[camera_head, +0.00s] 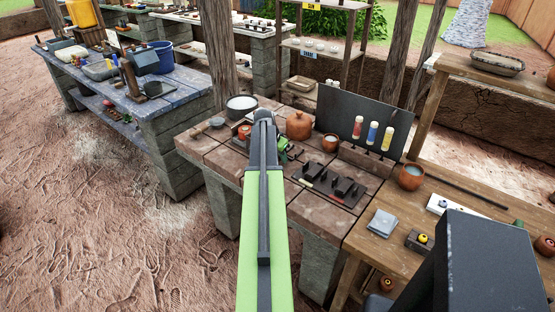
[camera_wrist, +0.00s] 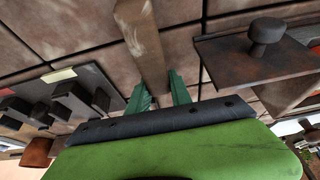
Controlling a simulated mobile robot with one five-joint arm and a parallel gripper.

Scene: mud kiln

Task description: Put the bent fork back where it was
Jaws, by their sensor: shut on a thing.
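My gripper (camera_wrist: 160,90) shows in the wrist view as two green fingers with a flat brown, worn strip (camera_wrist: 143,45) between them. I take this strip for the bent fork; it runs up to the top edge, and no tines or bend can be seen. In the head view my gripper (camera_head: 288,152) is over the tiled table (camera_head: 222,163), partly behind my arm, and the held thing cannot be made out there. A dark tray with black blocks (camera_head: 334,184) lies to the right of it. The tray (camera_wrist: 118,100) is at the left in the wrist view.
A dark box with a round knob (camera_wrist: 265,35) is close on the right in the wrist view. A clay pot (camera_head: 299,126) and a small cup (camera_head: 330,142) stand behind my gripper. A dark panel with coloured tubes (camera_head: 372,132) stands further right. A wooden table (camera_head: 405,215) adjoins.

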